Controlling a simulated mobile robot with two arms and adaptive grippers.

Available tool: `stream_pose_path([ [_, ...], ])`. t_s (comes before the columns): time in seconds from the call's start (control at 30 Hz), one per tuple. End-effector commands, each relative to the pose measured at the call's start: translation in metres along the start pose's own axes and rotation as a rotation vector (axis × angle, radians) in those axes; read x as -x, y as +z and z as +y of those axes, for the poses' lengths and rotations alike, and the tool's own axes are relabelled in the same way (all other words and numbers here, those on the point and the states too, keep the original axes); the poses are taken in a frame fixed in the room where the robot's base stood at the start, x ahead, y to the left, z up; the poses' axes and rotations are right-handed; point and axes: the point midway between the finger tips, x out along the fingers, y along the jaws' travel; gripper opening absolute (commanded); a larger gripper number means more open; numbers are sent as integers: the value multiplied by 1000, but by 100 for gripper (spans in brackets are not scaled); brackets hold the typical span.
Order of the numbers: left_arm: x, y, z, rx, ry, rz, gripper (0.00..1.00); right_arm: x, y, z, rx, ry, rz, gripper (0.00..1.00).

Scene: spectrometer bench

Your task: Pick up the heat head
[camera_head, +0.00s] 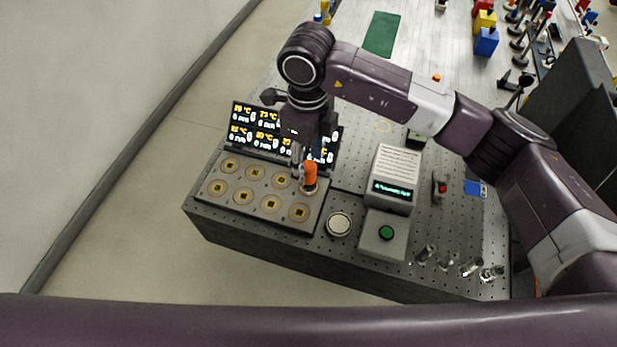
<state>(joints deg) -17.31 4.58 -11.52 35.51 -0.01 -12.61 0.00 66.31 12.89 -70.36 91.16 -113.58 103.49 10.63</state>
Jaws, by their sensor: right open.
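An orange-topped piece, which looks like the heat head (310,174), stands upright on the grey plate (322,206) with several round gold-ringed spots, at its right side. My right gripper (302,160) points down just above and behind it, beside its top. The fingers are open, small and partly lost against the dark display; I cannot tell whether they touch the orange top. My left gripper is not in view.
A display panel (240,122) stands behind the plate. Right of the plate are a white round disc (339,224), a box with a green button (386,233) and a grey instrument (393,172). Small glass vials (470,266) stand near the front right edge. Coloured blocks (486,42) are farther back.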

Motion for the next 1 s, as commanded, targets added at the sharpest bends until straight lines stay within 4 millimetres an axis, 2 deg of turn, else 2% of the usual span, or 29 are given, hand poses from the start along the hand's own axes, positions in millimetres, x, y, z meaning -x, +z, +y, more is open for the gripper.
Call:
stream_pose_path([
  [0.27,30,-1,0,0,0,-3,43,-30,-4,5,0,6,3,46],
  [0.4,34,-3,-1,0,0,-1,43,-49,-3,5,-1,5,1,46],
  [0.7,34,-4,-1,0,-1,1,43,-56,-3,4,1,2,-1,46],
  [1.0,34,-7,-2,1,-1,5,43,-56,-3,4,1,2,-1,14],
])
